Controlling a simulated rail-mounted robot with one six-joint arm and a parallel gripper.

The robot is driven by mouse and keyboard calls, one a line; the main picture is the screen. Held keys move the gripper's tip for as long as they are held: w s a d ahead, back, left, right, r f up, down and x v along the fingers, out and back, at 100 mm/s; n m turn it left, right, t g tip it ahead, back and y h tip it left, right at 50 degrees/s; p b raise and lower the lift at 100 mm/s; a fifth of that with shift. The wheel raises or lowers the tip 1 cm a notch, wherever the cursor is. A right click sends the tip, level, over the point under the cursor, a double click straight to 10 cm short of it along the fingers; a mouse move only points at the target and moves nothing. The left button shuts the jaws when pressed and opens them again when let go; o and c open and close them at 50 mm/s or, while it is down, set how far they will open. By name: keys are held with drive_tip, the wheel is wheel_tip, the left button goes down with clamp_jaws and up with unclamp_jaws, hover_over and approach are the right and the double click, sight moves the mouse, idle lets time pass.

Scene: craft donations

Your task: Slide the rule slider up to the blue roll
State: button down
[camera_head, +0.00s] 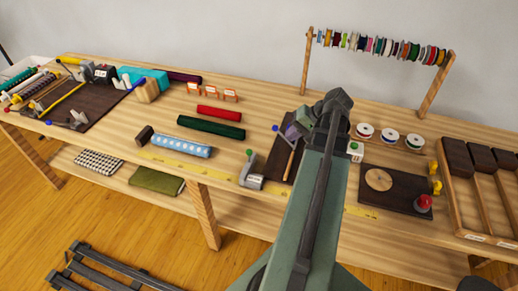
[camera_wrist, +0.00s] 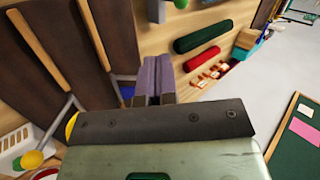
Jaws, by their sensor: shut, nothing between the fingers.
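The rule slider (camera_head: 252,180), a grey bracket with a green knob, sits on the yellow rule (camera_head: 190,170) near the table's front edge. The blue roll (camera_head: 180,145), with light spots, lies to its left, with a clear gap between them. A dark brown block (camera_head: 144,135) stands at the roll's left end. My gripper (camera_head: 290,131) is right of and behind the slider, above a dark board, apart from the slider. In the wrist view its purple fingers (camera_wrist: 153,78) are shut and empty. The slider's green knob (camera_wrist: 181,4) shows partly at the top edge there.
Green (camera_head: 211,127) and red (camera_head: 220,114) rolls lie behind the slider and blue roll. A dark board with a red knob (camera_head: 423,202) and a divided wooden tray (camera_head: 462,218) stand to the right. A spool rack (camera_head: 309,62) stands at the back.

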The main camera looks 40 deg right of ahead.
drive_tip(key=w+a+r+b+x, duration=0.1)
drive_tip(key=b+x, duration=0.7)
drive_tip(key=x, duration=0.5)
drive_tip(key=shift+w+r, duration=0.25)
drive_tip(key=shift+a, duration=0.15)
